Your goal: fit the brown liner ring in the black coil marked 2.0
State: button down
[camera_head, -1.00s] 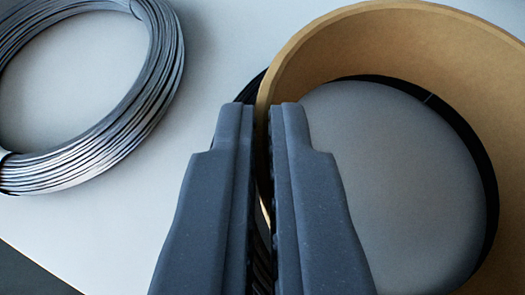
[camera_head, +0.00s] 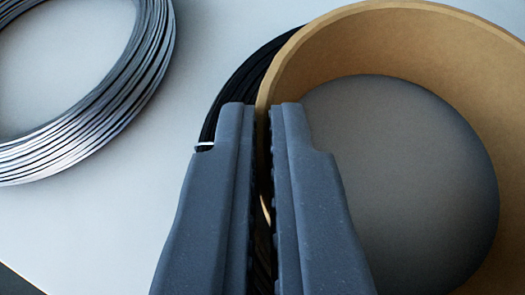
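The brown liner ring (camera_head: 440,60) is a wide band at the right of the view, and it runs past the right edge. My gripper (camera_head: 263,110) is shut on the ring's left wall, with one finger inside the ring and one outside. The black coil (camera_head: 240,85) shows as dark strands below the ring, outside its left wall, with a pale tie near the left finger. The rest of the coil is hidden by the ring and my fingers. No 2.0 marking is visible. The grey surface shows through the ring's opening.
A grey wire coil (camera_head: 125,95) lies on the pale table (camera_head: 150,215) at the upper left, cut by the picture edge. The table between that coil and my gripper is clear. A table edge shows at the lower left corner.

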jog(key=shift+f, duration=0.2)
jog(key=c, duration=1.6)
grip_release()
jog(key=shift+o, duration=0.2)
jog(key=shift+s, duration=0.1)
jog(key=b+v, duration=0.2)
jog(key=v, duration=1.1)
jog(key=shift+s, duration=0.25)
jog(key=shift+r, duration=0.1)
